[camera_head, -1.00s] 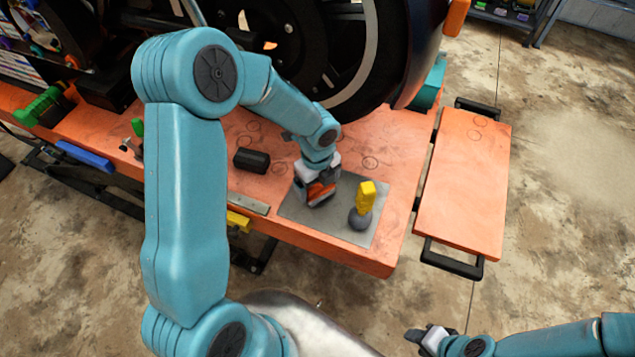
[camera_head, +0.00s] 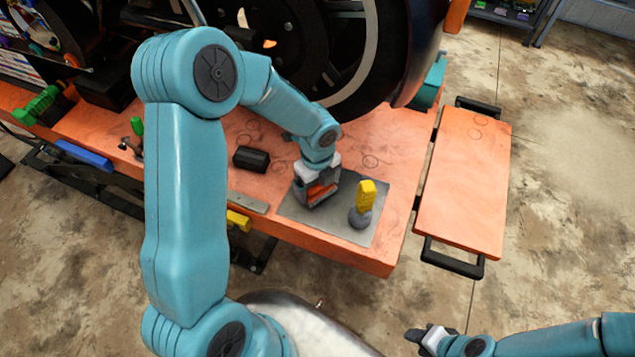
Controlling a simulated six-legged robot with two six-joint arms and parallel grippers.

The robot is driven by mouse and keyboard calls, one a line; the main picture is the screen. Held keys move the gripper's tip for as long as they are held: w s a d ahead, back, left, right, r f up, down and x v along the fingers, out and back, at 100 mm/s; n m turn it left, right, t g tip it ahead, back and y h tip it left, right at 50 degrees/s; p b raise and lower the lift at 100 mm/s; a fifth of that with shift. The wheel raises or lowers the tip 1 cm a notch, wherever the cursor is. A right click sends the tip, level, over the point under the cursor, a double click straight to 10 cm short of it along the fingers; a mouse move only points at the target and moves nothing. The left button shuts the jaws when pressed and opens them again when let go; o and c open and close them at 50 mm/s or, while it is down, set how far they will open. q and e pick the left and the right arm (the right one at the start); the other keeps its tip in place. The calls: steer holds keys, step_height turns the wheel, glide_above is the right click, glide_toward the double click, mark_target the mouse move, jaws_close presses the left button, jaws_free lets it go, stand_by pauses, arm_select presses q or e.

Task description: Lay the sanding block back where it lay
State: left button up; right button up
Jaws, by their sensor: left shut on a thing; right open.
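My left gripper (camera_head: 318,194) is over the left part of the grey mat (camera_head: 347,238) on the orange bench, pointing down. It is shut on an orange-red block, the sanding block (camera_head: 321,191), which shows between the dark fingers. The block is low, at or just above the mat; I cannot tell whether it touches. The fingers hide part of it. My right gripper (camera_head: 425,338) is open and empty at the bottom right, above the floor and away from the bench.
A yellow-handled tool with a grey round base (camera_head: 361,217) stands on the mat right of my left gripper. A black block (camera_head: 251,160) and a metal strip (camera_head: 248,202) lie to the left. A large wheel (camera_head: 365,70) stands behind. The orange side platform (camera_head: 463,185) is mostly bare.

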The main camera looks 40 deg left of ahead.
arm_select(q)
steer(key=shift+f+b, duration=0.3)
steer(key=shift+f, duration=0.15)
stand_by(0.3)
steer(key=o, duration=0.6)
steer(key=shift+o, duration=0.2)
steer(key=shift+r, duration=0.15)
steer(key=shift+r+p, duration=3.5)
steer(key=shift+r, duration=0.4)
step_height(320, 180, up, 16)
steer(key=b, duration=0.1)
steer(key=shift+r, duration=0.15)
